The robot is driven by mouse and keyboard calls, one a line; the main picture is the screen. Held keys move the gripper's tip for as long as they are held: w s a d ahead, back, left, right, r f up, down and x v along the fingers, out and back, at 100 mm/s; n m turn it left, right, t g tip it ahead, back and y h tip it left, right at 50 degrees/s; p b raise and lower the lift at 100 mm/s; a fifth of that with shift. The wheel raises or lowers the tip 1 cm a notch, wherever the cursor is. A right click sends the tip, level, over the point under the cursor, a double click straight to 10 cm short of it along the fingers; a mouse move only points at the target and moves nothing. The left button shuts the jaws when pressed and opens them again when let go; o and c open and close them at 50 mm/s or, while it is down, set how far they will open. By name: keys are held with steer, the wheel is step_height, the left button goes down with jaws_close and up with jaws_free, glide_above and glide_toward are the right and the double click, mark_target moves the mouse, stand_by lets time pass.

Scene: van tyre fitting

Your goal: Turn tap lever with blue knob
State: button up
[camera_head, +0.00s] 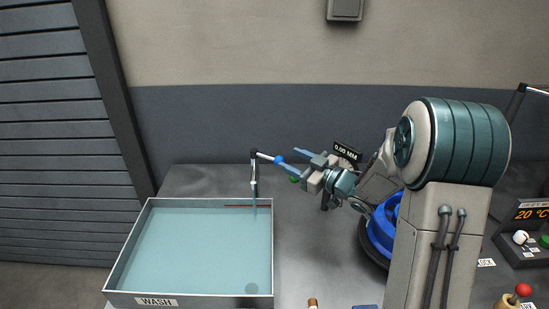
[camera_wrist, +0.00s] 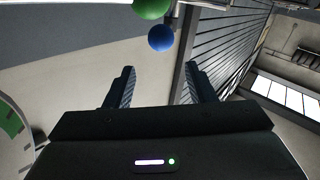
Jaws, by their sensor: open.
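The tap (camera_head: 254,175) stands at the back right corner of the wash tray. A pale lever reaches right from its top and ends in a blue knob (camera_head: 278,159). In the wrist view the blue knob (camera_wrist: 161,38) shows just above the gap between my fingers. My gripper (camera_head: 290,158) is open and comes from the right, with its fingertips close to the knob. Contact cannot be told. A green knob (camera_wrist: 150,7) shows above the blue one in the wrist view. In the head view the green knob (camera_head: 294,179) sits just below my fingers.
The wash tray (camera_head: 273,255) holds water at the left. A 0.00 MM display (camera_head: 346,152) stands behind my wrist. A blue ring (camera_head: 381,238) on a dark tyre lies partly behind my arm. A 20 °C control box (camera_head: 522,240) is at the right.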

mark_target(269, 158)
steer(key=shift+w+a+f, duration=0.15)
steer(key=shift+a+f, duration=0.05)
steer(key=shift+f, duration=0.4)
steer(key=shift+w+a+f, duration=0.15)
steer(key=shift+a+f, duration=0.05)
steer(key=shift+f, duration=0.4)
steer(key=p+x, duration=0.1)
steer(key=x, duration=0.5)
steer(key=shift+w+a+p, duration=0.15)
steer(key=shift+w+p, duration=0.05)
steer(key=shift+p, duration=0.2)
jaws_close()
steer(key=shift+f, duration=0.1)
